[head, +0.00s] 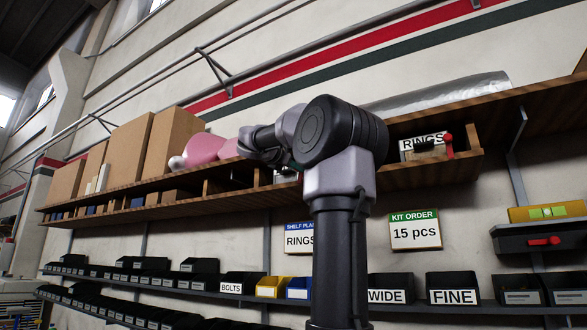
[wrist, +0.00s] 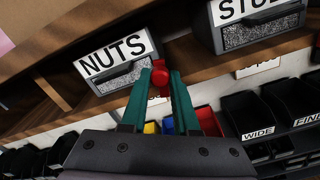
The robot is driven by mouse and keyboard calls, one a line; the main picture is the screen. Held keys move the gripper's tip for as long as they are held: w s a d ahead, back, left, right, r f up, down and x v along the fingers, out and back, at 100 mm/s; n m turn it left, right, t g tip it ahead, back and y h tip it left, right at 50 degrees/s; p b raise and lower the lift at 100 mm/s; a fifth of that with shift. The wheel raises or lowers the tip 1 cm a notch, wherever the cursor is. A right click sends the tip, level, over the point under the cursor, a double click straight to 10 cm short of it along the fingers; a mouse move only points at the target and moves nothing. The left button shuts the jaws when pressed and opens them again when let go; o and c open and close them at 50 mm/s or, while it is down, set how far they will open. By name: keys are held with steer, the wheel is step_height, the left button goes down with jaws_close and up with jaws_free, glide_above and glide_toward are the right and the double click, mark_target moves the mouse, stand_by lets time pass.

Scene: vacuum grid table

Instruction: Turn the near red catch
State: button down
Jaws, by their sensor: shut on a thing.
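In the wrist view, a red catch (wrist: 160,74) sits by the right end of a bin labelled NUTS (wrist: 118,60), at the shelf edge. My gripper (wrist: 161,82), with two teal fingers, is shut on this catch, one finger on each side. The fingers hide part of the catch. In the head view, my arm blocks the NUTS bin and the held catch. Another red catch (head: 449,146) stands upright by the bin labelled RINGS (head: 423,147), further right on the same shelf.
A wooden shelf (head: 130,193) carries cardboard boxes (head: 172,140) and pink round things (head: 205,149). A bin with a partly cut label (wrist: 252,22) is right of NUTS. Below are small bins, including WIDE (head: 388,296) and FINE (head: 453,296). A red lever (head: 543,241) is at far right.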

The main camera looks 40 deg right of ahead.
steer(key=shift+s+d+f+m, duration=0.2)
steer(key=shift+s+f+m, duration=0.4)
steer(key=shift+m, duration=2)
steer(key=shift+s+d+f+m, duration=0.25)
steer(key=shift+s+f+m, duration=0.35)
steer(key=shift+m, duration=2)
steer(key=shift+s+d+f+m, duration=0.3)
steer(key=shift+f+m, duration=0.5)
steer(key=shift+m, duration=1.8)
steer(key=shift+a+f, duration=0.1)
steer(key=shift+a, duration=0.05)
steer(key=c, duration=0.7)
jaws_free()
steer(key=shift+o, duration=0.2)
steer(key=v, duration=1)
steer(key=shift+s+a, duration=0.2)
steer(key=shift+a, duration=0.15)
